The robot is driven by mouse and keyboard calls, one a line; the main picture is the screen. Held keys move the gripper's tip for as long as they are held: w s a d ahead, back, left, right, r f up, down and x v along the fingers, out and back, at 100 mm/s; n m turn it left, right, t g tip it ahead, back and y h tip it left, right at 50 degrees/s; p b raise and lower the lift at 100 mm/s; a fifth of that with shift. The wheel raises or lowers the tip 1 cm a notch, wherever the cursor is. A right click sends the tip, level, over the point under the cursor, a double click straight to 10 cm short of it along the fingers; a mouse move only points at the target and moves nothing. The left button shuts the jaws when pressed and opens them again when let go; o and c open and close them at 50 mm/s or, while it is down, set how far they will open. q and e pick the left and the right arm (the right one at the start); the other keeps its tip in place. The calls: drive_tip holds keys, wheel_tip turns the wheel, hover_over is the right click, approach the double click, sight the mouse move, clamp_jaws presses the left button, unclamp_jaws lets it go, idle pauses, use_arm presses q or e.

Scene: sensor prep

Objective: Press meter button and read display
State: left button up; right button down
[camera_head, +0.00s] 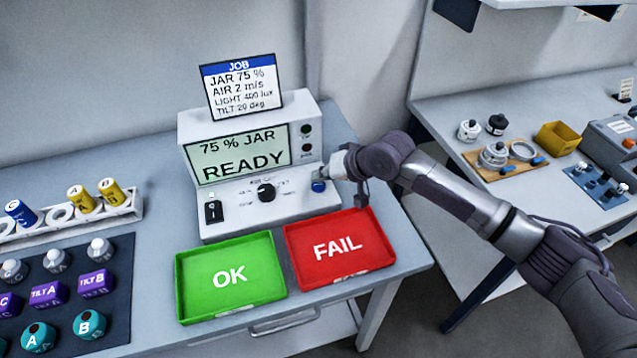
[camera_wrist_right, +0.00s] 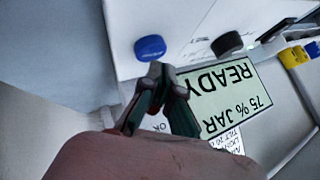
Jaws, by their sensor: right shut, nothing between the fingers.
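The white meter (camera_head: 225,128) stands at the back of the bench. Its green display (camera_head: 238,156) reads "75 % JAR" and "READY"; the display also shows upside down in the right wrist view (camera_wrist_right: 222,98). A blue button (camera_head: 319,186) sits at the right of the meter's sloped panel, and shows in the right wrist view (camera_wrist_right: 150,47). My right gripper (camera_head: 328,172) is shut and empty, its tips close to the button. In the right wrist view its tips (camera_wrist_right: 161,71) are beside the button; I cannot tell whether they touch. My left gripper is out of view.
A job card (camera_head: 240,87) stands on the meter. A black knob (camera_head: 266,192) and a switch (camera_head: 213,211) are on its panel. Green OK (camera_head: 260,261) and red FAIL (camera_head: 312,227) trays lie in front. A mat with sensors (camera_head: 115,275) and a rack (camera_head: 126,208) are left.

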sight(322, 186)
drive_tip(key=shift+f, duration=0.7)
idle(0.8)
drive_tip(key=shift+r, duration=0.15)
drive_tip(key=shift+r+p, duration=0.75)
drive_tip(key=shift+p, duration=0.25)
wheel_tip(322, 186, up, 5)
drive_tip(key=p, duration=0.5)
drive_tip(key=shift+r, duration=0.1)
drive_tip(key=shift+d, duration=0.1)
idle(0.3)
